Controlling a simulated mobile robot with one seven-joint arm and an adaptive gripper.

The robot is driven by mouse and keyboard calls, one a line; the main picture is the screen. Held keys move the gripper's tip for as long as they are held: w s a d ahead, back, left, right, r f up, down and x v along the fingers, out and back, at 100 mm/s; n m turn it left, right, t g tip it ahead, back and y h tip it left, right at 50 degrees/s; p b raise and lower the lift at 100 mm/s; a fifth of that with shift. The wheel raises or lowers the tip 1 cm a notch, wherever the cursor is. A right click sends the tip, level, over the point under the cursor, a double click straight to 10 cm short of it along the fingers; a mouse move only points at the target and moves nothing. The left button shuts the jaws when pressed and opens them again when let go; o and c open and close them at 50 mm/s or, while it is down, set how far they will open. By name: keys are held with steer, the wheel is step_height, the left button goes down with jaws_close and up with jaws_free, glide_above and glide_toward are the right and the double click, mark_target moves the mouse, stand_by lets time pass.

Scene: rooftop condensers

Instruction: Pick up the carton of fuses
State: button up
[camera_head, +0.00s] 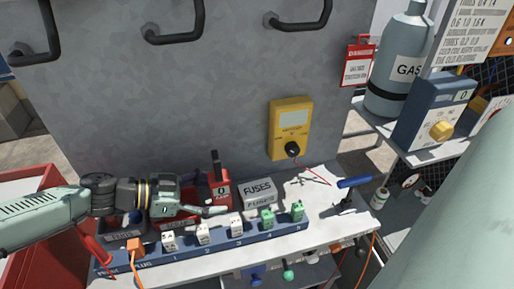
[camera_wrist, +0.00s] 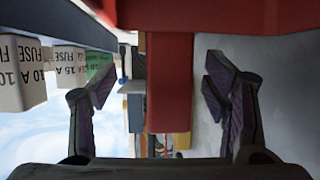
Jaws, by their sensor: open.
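The carton of fuses (camera_head: 258,192) is a small grey box marked FUSES. In the head view it stands on the white bench top behind the blue fuse strip, to the right of a red device. My gripper (camera_head: 216,211) reaches in from the left, low over the bench, with its tip pointing right and short of the carton. In the wrist view my gripper (camera_wrist: 158,88) has its two dark fingers spread wide. A red upright part (camera_wrist: 170,85) shows between them in the picture. I cannot make out the carton clearly in the wrist view.
The blue strip (camera_head: 200,250) with several fuse blocks runs along the front. The red device (camera_head: 219,188) stands close behind my gripper. A yellow meter (camera_head: 290,128) is on the grey wall behind. A blue-handled tool (camera_head: 353,183) lies at right. A red bin (camera_head: 35,222) stands at left.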

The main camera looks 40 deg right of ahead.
mark_target(256, 194)
steer(key=p+x, duration=0.1)
steer(key=x, duration=0.4)
steer(key=shift+s+d+f, duration=0.15)
steer(key=shift+d, duration=0.1)
steer(key=c, duration=1.3)
